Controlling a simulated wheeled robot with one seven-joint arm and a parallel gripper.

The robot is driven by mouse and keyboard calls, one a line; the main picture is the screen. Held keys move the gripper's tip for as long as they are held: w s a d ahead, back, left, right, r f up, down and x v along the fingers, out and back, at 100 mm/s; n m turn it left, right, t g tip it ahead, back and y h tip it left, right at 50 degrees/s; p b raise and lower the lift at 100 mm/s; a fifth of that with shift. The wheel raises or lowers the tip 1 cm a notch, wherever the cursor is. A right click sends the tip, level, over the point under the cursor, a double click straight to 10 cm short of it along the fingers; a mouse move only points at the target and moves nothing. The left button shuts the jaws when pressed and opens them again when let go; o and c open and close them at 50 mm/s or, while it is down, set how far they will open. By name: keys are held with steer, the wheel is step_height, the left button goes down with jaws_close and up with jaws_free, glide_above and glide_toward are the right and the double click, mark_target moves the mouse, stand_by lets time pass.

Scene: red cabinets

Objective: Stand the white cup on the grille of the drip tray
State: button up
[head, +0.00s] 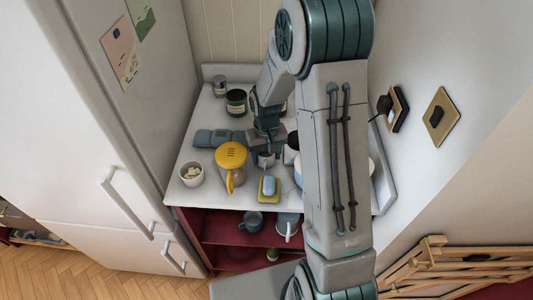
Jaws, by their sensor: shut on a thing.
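My gripper (267,149) reaches down over the middle of the white counter, beside the yellow-lidded jug. It is shut on a small pale thing (266,161), which looks like the white cup. Only a little of it shows below the fingers, so its tilt and whether it touches the counter cannot be told. I cannot make out the drip tray or its grille. My arm covers much of the right part of the counter.
A yellow-lidded jug (231,158) stands close left of my gripper. A bowl of pale lumps (191,175), a sponge on a yellow dish (269,188) and a dark jar (236,102) are around it. A blue-grey flat thing (211,138) lies left. Mugs (252,222) stand on the red shelf below.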

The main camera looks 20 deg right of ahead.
steer(key=shift+f, duration=0.25)
steer(key=o, duration=0.8)
steer(key=shift+r, duration=0.1)
